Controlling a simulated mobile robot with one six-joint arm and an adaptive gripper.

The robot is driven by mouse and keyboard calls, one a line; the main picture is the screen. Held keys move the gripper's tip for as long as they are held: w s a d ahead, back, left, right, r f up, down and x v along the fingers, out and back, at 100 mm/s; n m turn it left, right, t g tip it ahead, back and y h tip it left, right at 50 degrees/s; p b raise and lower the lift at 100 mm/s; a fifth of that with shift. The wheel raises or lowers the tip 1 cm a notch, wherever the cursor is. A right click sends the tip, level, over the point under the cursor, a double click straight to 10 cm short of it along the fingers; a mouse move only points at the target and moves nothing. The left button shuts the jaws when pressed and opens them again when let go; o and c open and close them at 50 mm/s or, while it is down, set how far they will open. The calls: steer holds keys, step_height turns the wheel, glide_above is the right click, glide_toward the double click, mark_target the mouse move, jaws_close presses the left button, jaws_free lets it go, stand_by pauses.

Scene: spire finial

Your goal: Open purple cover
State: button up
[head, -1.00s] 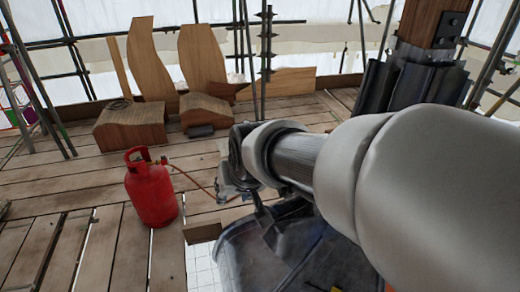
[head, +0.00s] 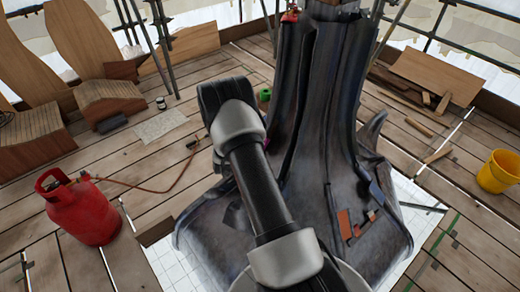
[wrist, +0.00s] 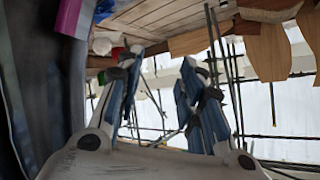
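A magenta-purple piece with a pale edge (wrist: 74,17) shows at the top left of the wrist view, cut by the frame edge and beside a dark surface. I cannot tell whether it is the purple cover or whether it is open. In the head view my arm hides the gripper.
The tall dark finial (head: 318,100) stands close behind my arm. A red gas cylinder (head: 80,212) with a hose stands on the planks at left. A yellow bucket (head: 498,171) is at right. Loose boards (head: 435,75) lie at the back right. Scaffold poles stand behind.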

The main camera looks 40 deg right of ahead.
steer(key=s+d+f+m+h+p, duration=0.1)
steer(key=s+d+f+h, duration=0.15)
steer(key=s+f, duration=0.4)
steer(key=s+d+f+m+h+p, duration=0.1)
steer(key=s+d+f+m+p, duration=0.15)
steer(key=s+f, duration=0.4)
steer(key=b+x, duration=0.8)
steer(key=x, duration=1)
steer(key=shift+s+d+f+n+g, duration=0.2)
steer(key=shift+d+f+n+g, duration=0.1)
steer(key=shift+n+g, duration=0.1)
steer(key=shift+c, duration=0.2)
jaws_close()
